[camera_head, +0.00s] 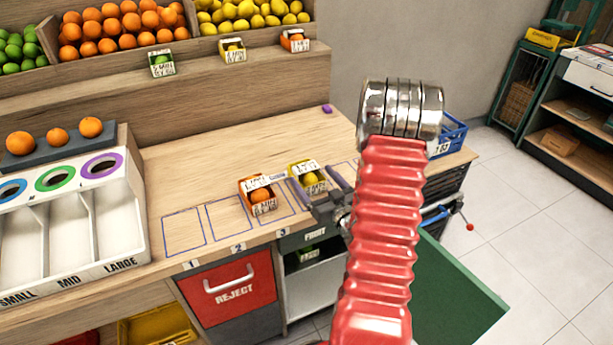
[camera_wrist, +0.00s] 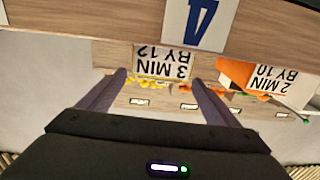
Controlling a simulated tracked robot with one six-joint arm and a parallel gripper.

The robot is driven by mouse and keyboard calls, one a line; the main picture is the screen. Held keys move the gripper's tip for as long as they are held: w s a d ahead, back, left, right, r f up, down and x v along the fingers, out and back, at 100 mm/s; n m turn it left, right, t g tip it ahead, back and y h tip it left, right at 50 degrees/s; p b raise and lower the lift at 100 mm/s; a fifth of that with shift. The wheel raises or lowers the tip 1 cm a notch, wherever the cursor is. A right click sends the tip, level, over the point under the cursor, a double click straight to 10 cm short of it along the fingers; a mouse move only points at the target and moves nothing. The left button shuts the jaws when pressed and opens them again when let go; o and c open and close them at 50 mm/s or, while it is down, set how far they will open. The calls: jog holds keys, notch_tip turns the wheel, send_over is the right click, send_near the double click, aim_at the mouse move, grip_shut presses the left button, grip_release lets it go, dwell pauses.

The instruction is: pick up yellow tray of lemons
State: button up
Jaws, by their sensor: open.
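The yellow tray of lemons (camera_head: 322,186) sits on the wooden counter near its front edge. In the wrist view, its upside-down label (camera_wrist: 163,64) reads 3 MIN BY 12. My gripper (camera_head: 312,174) is open, with its dark fingers on either side of the tray in the head view. The wrist view shows the label between and just beyond the fingertips (camera_wrist: 159,77). I cannot tell whether the fingers touch the tray. Part of the tray is hidden behind my gripper in the head view.
An orange tray of oranges (camera_head: 262,208) stands close to the left of the yellow tray; its label (camera_wrist: 268,77) is at right in the wrist view. A blue crate (camera_head: 452,135) is at the counter's right end.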

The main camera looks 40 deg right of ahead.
aim_at(306, 167)
jog(key=shift+w, duration=0.25)
jog(key=shift+x, duration=2.5)
jog(key=shift+d+r, duration=0.15)
jog(key=shift+c, duration=0.6)
jog(key=c, duration=1.1)
jog(key=shift+r, duration=0.2)
jog(key=shift+c, duration=0.2)
jog(key=shift+r, duration=4.85)
